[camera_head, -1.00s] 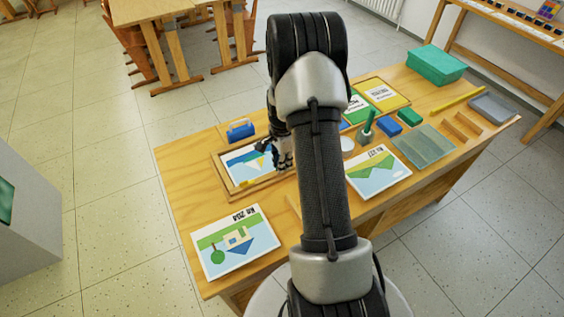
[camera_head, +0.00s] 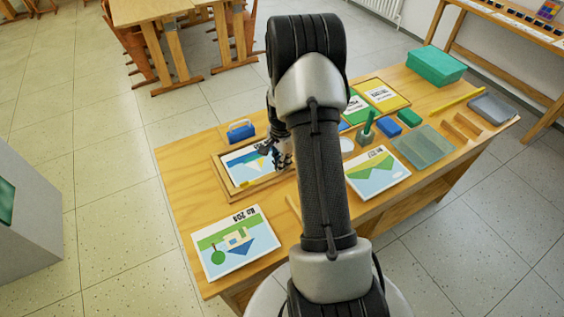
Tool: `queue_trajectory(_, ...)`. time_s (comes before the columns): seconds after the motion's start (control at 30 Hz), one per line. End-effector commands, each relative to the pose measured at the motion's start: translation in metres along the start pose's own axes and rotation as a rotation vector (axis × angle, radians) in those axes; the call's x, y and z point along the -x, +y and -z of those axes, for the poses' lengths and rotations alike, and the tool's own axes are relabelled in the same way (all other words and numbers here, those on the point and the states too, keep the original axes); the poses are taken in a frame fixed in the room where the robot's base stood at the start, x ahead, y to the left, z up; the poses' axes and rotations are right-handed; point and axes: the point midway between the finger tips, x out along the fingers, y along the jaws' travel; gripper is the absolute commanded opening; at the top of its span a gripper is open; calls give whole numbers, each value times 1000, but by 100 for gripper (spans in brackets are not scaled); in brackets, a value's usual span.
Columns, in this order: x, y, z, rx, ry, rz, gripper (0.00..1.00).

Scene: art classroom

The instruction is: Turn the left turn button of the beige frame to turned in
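The beige frame (camera_head: 229,192) lies on the wooden table, left of my arm, with a blue, white and yellow picture inside it. My gripper (camera_head: 279,163) is over the right part of the frame, partly hidden behind my own arm. Its fingers are dark and small in the view. I cannot tell whether they touch the frame or are open or shut. The frame's right end is hidden by my gripper and arm.
A blue-handled block (camera_head: 240,131) stands just behind the frame. A picture with a green tree (camera_head: 236,243) lies in front, and another picture (camera_head: 378,173) lies right of my arm. A green box (camera_head: 436,65) and grey tray (camera_head: 493,109) stand at the right. The table's left end is bare.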

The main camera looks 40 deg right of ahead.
Motion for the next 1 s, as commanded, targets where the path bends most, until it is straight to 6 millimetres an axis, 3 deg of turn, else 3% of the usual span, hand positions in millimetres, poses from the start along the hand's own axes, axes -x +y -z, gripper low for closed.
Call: queue_trajectory(1.0, 1, -7, -4, 952, 0, 0, 0)
